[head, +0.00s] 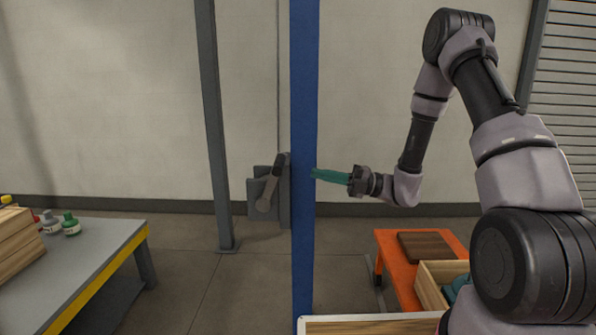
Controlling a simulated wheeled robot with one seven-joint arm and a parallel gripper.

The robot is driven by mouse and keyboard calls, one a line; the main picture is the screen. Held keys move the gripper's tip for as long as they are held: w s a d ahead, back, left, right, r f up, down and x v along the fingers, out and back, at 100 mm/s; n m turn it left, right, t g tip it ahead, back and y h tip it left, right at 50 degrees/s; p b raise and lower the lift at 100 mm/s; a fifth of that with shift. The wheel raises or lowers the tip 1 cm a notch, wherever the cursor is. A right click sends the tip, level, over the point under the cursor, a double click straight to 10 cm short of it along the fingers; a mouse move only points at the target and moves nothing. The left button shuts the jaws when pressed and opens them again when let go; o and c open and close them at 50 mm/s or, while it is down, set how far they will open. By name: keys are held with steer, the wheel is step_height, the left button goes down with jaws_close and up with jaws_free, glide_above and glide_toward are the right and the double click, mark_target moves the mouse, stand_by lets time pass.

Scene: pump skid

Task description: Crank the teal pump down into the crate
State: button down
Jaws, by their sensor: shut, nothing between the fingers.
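A crank (268,190) with a pale grip and dark arm shows in the head view, in front of a grey plate (284,207) left of the blue post. My gripper (318,174) has long teal fingers, closed together and empty. They point left at the blue post, to the right of the crank and apart from it. A wooden crate (430,291) stands at the lower right. A teal object (454,289), perhaps the pump, shows at the crate, partly hidden by my arm.
The blue post (304,90) stands upright between my gripper and the crank. A grey bench (105,262) with bottles (71,224) and stacked wood (14,242) is at left. An orange table (397,275) carries a dark board (430,246). Floor between is clear.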

steer(key=a+r, duration=0.1)
steer(key=a, duration=0.5)
steer(key=shift+a+r, duration=0.15)
steer(key=shift+a, duration=0.05)
steer(key=shift+w, duration=0.1)
steer(key=shift+r, duration=0.1)
